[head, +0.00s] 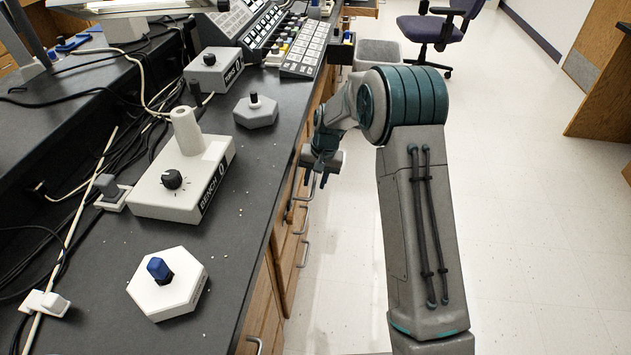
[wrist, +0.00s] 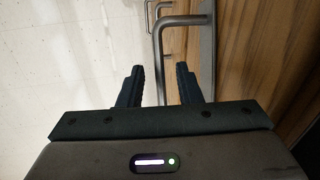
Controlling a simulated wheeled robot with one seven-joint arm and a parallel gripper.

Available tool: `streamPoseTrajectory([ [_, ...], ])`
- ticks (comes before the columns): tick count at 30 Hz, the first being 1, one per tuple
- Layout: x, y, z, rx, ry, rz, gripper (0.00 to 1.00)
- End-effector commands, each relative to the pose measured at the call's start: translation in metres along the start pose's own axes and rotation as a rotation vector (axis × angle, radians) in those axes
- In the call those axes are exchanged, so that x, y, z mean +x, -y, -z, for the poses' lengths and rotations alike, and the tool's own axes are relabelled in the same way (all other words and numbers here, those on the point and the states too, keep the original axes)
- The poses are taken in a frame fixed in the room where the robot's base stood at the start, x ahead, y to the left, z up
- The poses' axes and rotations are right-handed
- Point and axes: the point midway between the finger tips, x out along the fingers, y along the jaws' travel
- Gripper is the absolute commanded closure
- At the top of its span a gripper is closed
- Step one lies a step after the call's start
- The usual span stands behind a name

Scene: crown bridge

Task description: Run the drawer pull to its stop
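My gripper (head: 322,178) hangs beside the front of the bench's wooden drawers in the head view. In the wrist view its two dark fingers (wrist: 159,68) are apart. A metal bar pull (wrist: 157,45) runs down between them, with a visible gap on each side. The wooden drawer front (wrist: 245,50) lies to the right of the pull in the wrist view. In the head view my arm partly hides the fronts, and I cannot tell how far any drawer is out.
Other bar pulls (head: 304,254) line the fronts below the dark bench top (head: 245,190). A white hexagonal base with a blue knob (head: 168,283) and a BENCH control box (head: 182,185) stand on top. Pale floor (head: 530,200) is clear to the right; an office chair (head: 436,28) stands far back.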

Motion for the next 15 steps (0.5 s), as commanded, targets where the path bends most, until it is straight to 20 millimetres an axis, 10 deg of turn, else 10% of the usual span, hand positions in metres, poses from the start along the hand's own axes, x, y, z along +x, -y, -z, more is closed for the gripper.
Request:
streamPoseTrajectory([
  [8,0.0022,0.0001,-0.0002,0.0,0.0,0.0,0.69],
  [12,0.0021,0.0,-0.0002,0.0,0.0,0.0,0.99],
  [15,0.0021,0.0001,-0.0002,0.0,0.001,0.0,1.0],
])
